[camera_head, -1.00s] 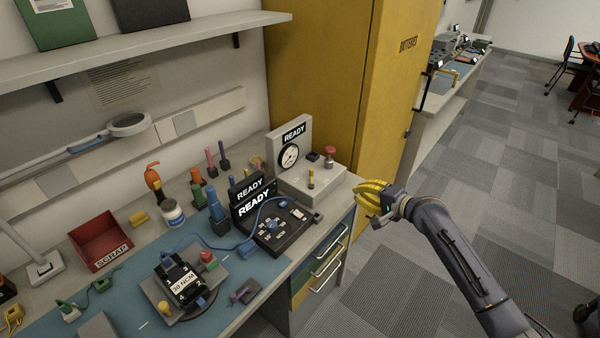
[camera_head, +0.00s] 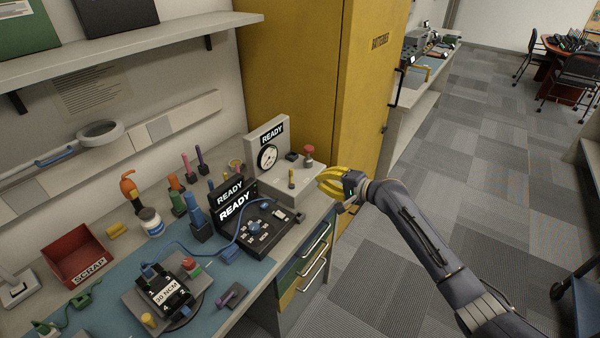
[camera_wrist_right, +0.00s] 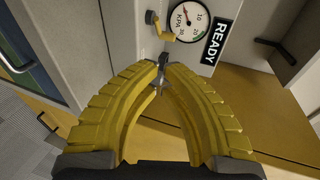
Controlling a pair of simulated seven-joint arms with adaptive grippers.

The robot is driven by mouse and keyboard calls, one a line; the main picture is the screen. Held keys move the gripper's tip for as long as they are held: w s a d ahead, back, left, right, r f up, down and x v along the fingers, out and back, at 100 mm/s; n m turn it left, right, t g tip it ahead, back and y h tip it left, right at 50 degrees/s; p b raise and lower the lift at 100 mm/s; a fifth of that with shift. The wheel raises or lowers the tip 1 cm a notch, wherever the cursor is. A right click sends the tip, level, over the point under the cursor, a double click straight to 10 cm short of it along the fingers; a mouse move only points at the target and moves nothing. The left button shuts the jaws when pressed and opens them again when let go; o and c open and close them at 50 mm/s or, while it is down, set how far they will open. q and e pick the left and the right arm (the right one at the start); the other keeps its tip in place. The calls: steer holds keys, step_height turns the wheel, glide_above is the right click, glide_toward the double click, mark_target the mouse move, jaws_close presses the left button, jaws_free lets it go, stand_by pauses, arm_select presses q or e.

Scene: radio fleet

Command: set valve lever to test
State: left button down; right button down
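A gauge fixture (camera_head: 262,143) with a round dial and a READY sign stands at the back right of the bench. A short yellow lever (camera_head: 292,178) stands on its pale base, in front of the dial. In the right wrist view, the yellow lever (camera_wrist_right: 160,30) with a grey end lies beyond my fingertips, beside the KPA dial (camera_wrist_right: 188,20). My right gripper (camera_head: 321,181) is just right of the fixture's base, apart from the lever. Its yellow fingertips (camera_wrist_right: 162,70) lie close together, and whether they touch is unclear. No TEST marking is readable. My left gripper is out of view.
A red knob (camera_head: 309,152) rises from the fixture's back right. A black READY console (camera_head: 255,228) with a blue cable stands to the left. A tall yellow cabinet (camera_head: 295,75) stands behind. The floor (camera_head: 430,210) right of the bench is clear around my arm.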

mark_target(301, 180)
steer(key=x, duration=0.8)
steer(key=shift+w+a+r, duration=0.1)
steer(key=shift+a+r, duration=0.1)
steer(key=shift+r, duration=0.05)
steer(key=shift+w+a, duration=0.65)
steer(key=shift+d, duration=0.15)
